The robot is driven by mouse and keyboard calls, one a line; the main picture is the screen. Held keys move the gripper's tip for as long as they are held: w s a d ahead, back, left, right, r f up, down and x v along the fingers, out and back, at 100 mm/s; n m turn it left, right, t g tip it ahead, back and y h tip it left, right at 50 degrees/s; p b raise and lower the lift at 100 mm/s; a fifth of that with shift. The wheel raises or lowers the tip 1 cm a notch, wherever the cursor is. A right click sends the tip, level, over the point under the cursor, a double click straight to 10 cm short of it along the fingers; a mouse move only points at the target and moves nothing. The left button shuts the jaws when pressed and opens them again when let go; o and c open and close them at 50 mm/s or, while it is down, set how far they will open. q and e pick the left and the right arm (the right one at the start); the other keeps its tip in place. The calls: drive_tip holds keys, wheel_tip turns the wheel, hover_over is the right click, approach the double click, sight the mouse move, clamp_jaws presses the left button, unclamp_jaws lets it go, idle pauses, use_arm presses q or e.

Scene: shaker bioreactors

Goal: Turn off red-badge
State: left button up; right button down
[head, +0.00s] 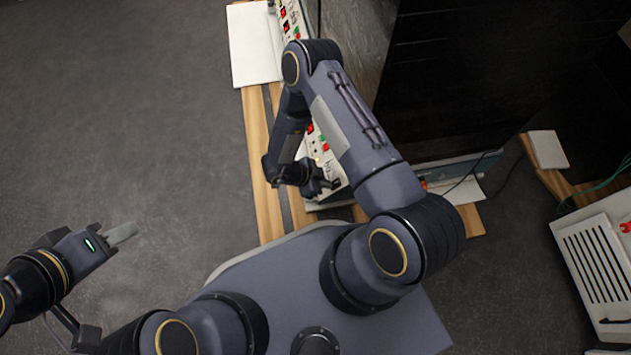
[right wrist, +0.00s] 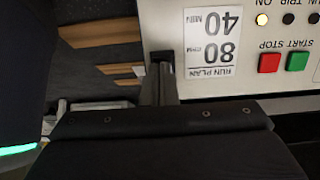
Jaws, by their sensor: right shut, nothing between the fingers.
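A white shaker control panel (head: 338,172) stands on the wooden bench, partly hidden by my right arm. Red and green spots show on it, including a red patch (head: 310,127) that may be a badge. In the right wrist view the panel (right wrist: 275,80) appears upside down, with a red stop button (right wrist: 270,62), a green start button (right wrist: 298,61) and a lit yellow lamp (right wrist: 262,19). My right gripper (right wrist: 163,75) is shut and empty, its tips at a small black part (right wrist: 162,57) beside the label; contact is unclear. My left gripper (head: 122,233) is far left, over floor.
A run plan label (right wrist: 212,45) reads 80 rpm, 40 min. Another panel (head: 291,18) stands farther back beside a white sheet (head: 254,45). A white vented unit (head: 597,265) is at the right. Open grey floor (head: 120,110) lies left of the bench.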

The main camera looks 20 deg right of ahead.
drive_tip(key=shift+d+f, duration=0.25)
drive_tip(key=shift+f, duration=0.05)
